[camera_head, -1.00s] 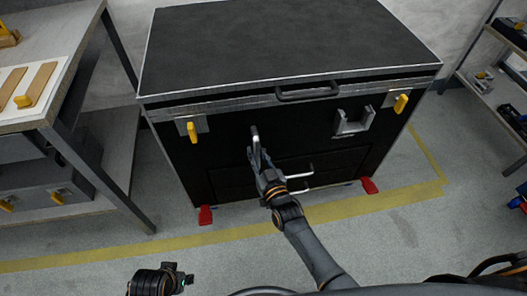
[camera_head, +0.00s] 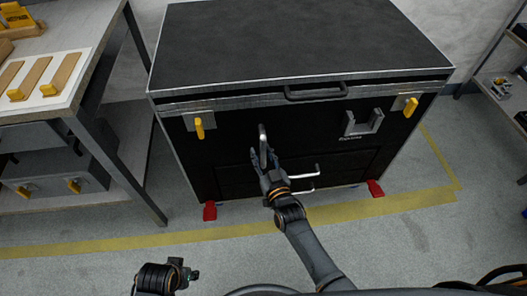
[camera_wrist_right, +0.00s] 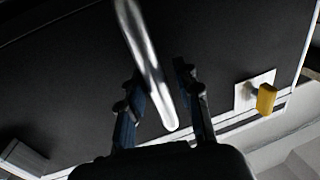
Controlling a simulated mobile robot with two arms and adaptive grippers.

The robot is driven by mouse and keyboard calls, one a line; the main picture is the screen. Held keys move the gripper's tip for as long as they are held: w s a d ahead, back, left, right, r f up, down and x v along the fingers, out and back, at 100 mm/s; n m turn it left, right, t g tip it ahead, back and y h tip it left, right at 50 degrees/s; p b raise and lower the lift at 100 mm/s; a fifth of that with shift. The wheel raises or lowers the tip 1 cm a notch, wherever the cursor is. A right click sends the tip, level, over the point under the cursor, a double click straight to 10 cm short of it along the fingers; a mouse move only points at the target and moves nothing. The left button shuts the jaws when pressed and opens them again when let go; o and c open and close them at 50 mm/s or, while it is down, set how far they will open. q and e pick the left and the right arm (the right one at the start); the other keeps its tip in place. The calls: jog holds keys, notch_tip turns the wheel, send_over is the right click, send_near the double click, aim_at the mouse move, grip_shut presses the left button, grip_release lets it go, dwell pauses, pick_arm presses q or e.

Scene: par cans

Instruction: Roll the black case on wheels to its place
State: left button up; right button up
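The large black case (camera_head: 300,42) with metal edges stands on the floor in front of me. Its front has a vertical metal handle (camera_head: 263,137), which also shows in the right wrist view (camera_wrist_right: 148,68). My right gripper (camera_head: 265,165) is at this handle. In the wrist view its two fingers (camera_wrist_right: 160,90) are apart, one on each side of the bar, with gaps visible. Red pedals (camera_head: 210,211) (camera_head: 375,188) stick out at the case's lower front corners; wheels are hidden. My left gripper (camera_head: 190,274) is low at the bottom left, away from the case; its fingers are unclear.
A workbench (camera_head: 92,90) stands close on the left, its leg near the case. A shelf (camera_head: 500,82) is on the right. Yellow floor tape (camera_head: 120,240) runs before the case and up its right side. The floor in front is clear.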

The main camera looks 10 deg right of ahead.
pick_arm(q)
jog(key=shift+s, duration=0.1)
pick_arm(e)
jog(key=shift+d+r, duration=0.15)
jog(key=shift+r, duration=0.05)
jog(key=v, duration=1.1)
jog(key=shift+s, duration=0.4)
jog(key=shift+d+f, duration=0.1)
jog(key=shift+f, duration=0.05)
